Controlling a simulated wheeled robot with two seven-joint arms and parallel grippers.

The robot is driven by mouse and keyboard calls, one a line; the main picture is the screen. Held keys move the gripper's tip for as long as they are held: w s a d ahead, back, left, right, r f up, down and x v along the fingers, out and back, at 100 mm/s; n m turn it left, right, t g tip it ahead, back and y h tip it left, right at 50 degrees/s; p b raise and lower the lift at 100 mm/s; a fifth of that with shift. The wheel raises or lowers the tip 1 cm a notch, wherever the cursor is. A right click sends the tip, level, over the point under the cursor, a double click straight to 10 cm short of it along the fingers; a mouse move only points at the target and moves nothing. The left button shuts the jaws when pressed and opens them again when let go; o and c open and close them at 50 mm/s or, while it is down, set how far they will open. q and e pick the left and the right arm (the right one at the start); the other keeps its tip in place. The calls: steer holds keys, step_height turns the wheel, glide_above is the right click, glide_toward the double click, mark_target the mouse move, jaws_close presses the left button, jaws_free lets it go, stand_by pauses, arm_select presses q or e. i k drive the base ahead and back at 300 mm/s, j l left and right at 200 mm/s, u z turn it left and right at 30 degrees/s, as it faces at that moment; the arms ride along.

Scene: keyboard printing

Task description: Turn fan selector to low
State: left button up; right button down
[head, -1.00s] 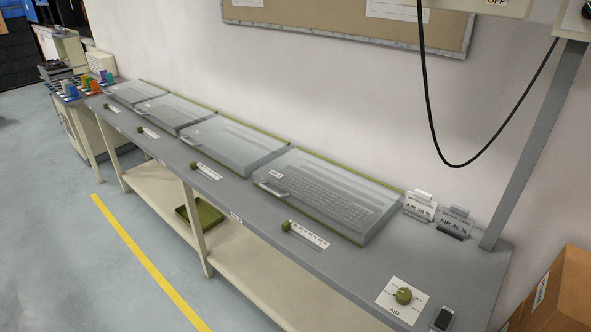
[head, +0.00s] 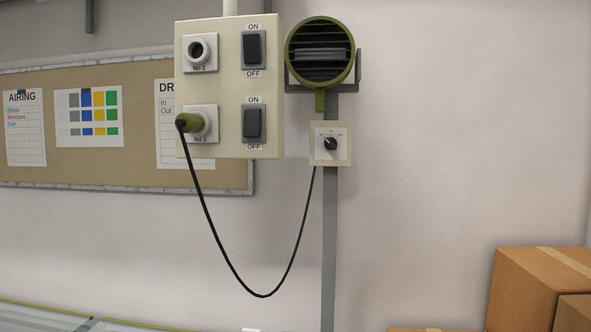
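The fan selector (head: 330,143) is a small black knob on a pale square plate, fixed to a grey post below the fan. The marks around the knob are too small to read, so I cannot tell its setting. The round green fan (head: 320,52) with dark slats sits above it on a bracket. A black cable (head: 262,295) hangs from the selector box to a green plug (head: 190,122) in socket No 2. Neither of my grippers is in view.
A cream switch panel (head: 228,90) with two sockets and two ON/OFF rocker switches is left of the fan. A notice board (head: 80,165) hangs behind it. Cardboard boxes (head: 535,280) stand at lower right. The wall right of the post is bare.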

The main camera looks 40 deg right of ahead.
mark_target(330, 143)
steer(key=z, duration=1.55)
